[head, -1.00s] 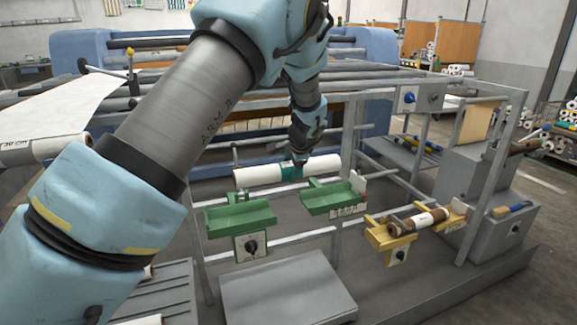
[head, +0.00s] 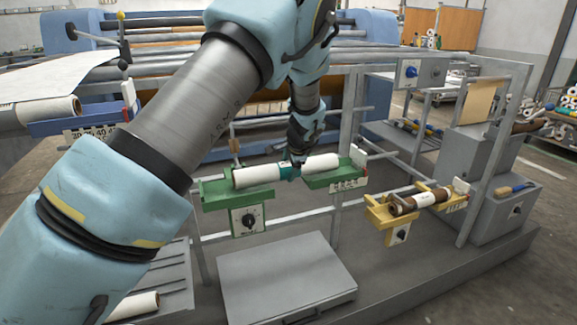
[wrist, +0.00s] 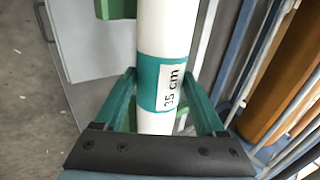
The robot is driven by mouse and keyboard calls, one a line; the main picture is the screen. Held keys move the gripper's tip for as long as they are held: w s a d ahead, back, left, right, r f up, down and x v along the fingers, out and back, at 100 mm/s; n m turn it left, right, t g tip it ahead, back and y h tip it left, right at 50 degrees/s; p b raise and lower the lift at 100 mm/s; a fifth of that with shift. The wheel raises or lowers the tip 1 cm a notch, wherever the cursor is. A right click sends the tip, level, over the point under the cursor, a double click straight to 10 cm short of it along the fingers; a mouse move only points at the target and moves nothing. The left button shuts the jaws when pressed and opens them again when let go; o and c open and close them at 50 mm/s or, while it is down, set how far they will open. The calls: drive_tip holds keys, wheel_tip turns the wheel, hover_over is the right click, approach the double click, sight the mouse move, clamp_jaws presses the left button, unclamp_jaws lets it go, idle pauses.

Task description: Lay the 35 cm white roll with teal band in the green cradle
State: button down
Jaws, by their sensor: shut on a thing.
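The white roll with a teal band (head: 256,176) lies across the two arms of the green cradle (head: 221,195), in the head view. The wrist view shows its label "35 cm" on the teal band (wrist: 150,84). My gripper (head: 294,166) is shut on the roll at the teal band, between the two cradle arms. In the wrist view the teal fingers (wrist: 163,95) stand on both sides of the roll. The roll looks about level and at the height of the cradle arms; I cannot tell whether it rests fully on them.
A yellow cradle (head: 379,214) with a brown and white roll (head: 418,202) stands to the right. A grey box (head: 285,280) sits below the green cradle. Grey frame posts (head: 347,135) stand behind the cradle. The blue press is at the back.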

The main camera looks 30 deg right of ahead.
drive_tip(key=shift+f+b, duration=0.4)
drive_tip(key=shift+f, duration=0.35)
unclamp_jaws()
idle(0.4)
drive_tip(key=shift+s, duration=0.1)
drive_tip(key=b+v, duration=0.2)
drive_tip(key=v, duration=0.8)
drive_tip(key=shift+s+r, duration=0.15)
drive_tip(key=shift+r, duration=0.2)
